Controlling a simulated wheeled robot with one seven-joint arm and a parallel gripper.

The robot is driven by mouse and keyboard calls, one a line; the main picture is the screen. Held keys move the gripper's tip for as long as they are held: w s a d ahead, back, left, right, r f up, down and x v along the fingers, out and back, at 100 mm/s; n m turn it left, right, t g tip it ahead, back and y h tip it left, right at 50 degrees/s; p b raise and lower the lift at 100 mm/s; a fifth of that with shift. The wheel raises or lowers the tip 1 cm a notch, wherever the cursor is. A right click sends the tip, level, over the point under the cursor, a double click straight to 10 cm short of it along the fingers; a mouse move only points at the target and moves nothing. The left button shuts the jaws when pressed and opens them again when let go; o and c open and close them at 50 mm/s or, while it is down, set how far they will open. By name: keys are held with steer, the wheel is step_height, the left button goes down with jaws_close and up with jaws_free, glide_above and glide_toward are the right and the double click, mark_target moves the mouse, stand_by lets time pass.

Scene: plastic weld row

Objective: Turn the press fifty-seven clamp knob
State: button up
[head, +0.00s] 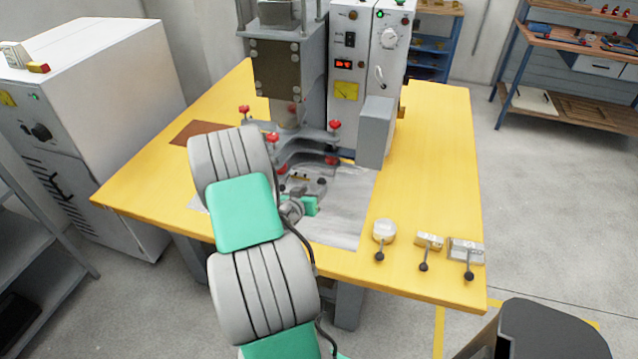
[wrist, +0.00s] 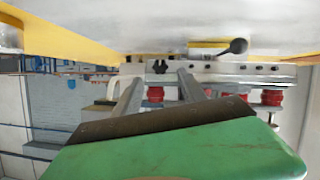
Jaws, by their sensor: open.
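The press (head: 290,60) stands on the yellow table, with a grey column and a white control cabinet (head: 352,100). Several red knobs sit around its lower plates, among them a left one (head: 272,138), a right one (head: 335,125) and a lower one (head: 332,160). I cannot tell which is the clamp knob. My arm reaches in from the front, and my gripper's fingers are mostly hidden in the head view. In the wrist view my gripper (wrist: 158,92) is open. A red knob (wrist: 155,94) shows between its fingers, beyond them; contact cannot be told.
Three small fixtures with black ball handles, a round one (head: 384,230) and two square ones (head: 429,240) (head: 467,248), stand at the table's (head: 440,150) right front. A grey box (head: 375,130) juts beside the press. A white machine (head: 90,110) stands left.

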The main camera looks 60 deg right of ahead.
mark_target(321, 182)
steer(key=x, duration=0.6)
steer(key=shift+p, duration=0.4)
steer(key=shift+c, duration=0.4)
jaws_close()
